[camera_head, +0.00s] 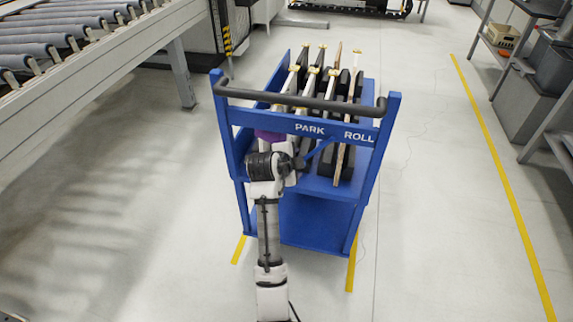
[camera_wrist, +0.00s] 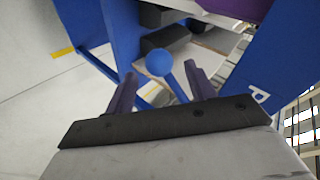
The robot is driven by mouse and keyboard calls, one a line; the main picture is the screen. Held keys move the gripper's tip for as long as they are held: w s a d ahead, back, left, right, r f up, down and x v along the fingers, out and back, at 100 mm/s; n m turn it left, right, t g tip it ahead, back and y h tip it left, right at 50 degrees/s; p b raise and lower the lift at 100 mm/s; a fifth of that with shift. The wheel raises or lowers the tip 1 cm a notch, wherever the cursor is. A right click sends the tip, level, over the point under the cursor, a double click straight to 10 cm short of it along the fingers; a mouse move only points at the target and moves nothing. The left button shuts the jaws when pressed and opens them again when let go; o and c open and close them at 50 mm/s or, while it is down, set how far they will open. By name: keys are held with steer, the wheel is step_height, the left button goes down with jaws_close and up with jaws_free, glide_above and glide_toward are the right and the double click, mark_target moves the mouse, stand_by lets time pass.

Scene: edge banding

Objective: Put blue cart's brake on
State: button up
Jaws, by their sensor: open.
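The blue cart (camera_head: 322,232) stands in the middle of the head view, with PARK on the left and ROLL on the right of its front panel. A thin blue lever (camera_head: 318,151) slants below the panel beside my gripper (camera_head: 303,160). In the wrist view, the lever's round blue knob (camera_wrist: 159,62) and its shaft show between the two purple fingers of my gripper (camera_wrist: 160,86). The fingers are apart, with visible gaps on both sides of the lever. My arm hides part of the cart's front. I cannot tell which label the lever is set to.
A dark handlebar (camera_head: 300,101) crosses the cart's top above the panel. Several upright boards and dark blocks stand on the cart. A roller conveyor (camera_head: 95,75) is at left; shelving (camera_head: 540,85) is at right. The floor around the cart is clear.

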steer(key=v, duration=0.9)
steer(key=shift+b, duration=0.3)
